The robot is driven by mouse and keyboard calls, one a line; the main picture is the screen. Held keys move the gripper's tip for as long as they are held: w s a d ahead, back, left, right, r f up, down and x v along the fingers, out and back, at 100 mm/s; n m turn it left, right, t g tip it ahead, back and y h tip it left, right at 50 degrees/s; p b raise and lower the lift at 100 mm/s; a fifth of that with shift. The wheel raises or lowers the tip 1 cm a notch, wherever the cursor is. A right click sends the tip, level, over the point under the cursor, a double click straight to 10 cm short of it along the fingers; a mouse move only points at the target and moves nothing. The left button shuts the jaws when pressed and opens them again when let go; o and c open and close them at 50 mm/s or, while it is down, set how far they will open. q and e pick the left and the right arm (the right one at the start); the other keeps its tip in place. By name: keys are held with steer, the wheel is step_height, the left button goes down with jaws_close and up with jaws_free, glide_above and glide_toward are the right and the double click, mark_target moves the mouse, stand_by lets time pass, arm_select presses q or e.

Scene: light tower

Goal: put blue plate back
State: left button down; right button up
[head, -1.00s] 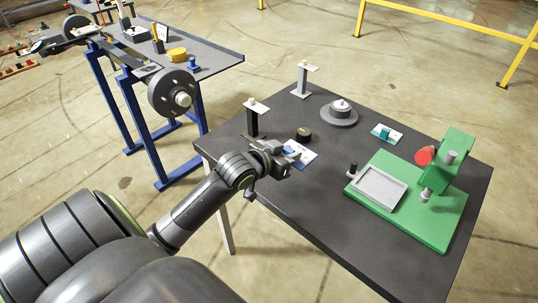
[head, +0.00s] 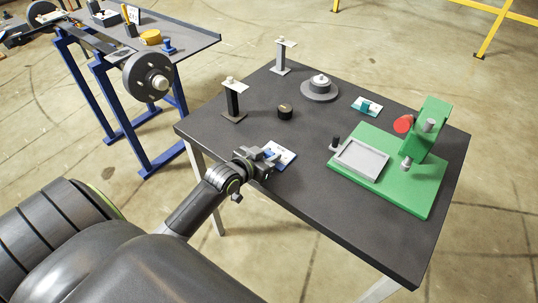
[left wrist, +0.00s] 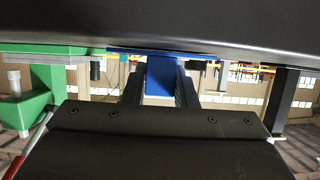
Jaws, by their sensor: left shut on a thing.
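The blue plate (head: 283,156), a small flat card with white and blue on its top, shows at the tip of my left gripper (head: 266,158) in the head view, over the near left part of the dark table (head: 330,200). The gripper hides part of it. In the left wrist view a blue piece (left wrist: 162,76) sits between the two dark fingers of my left gripper (left wrist: 161,88), which is shut on it. I cannot tell how far the plate is above the tabletop. My right gripper is not in view.
A black puck (head: 285,112) and a dark post (head: 233,102) stand behind the gripper. A second post (head: 281,58), a grey disc (head: 318,93), a teal-and-white plate (head: 375,109) and a green press (head: 425,185) stand farther off. The front table strip is clear.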

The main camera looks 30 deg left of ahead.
arm_select(q)
steer(key=shift+f, duration=0.15)
steer(key=c, duration=1.2)
jaws_free()
steer(key=shift+o, duration=0.2)
steer(key=shift+r, duration=0.2)
steer(key=v, duration=1.2)
steer(key=shift+f, duration=0.1)
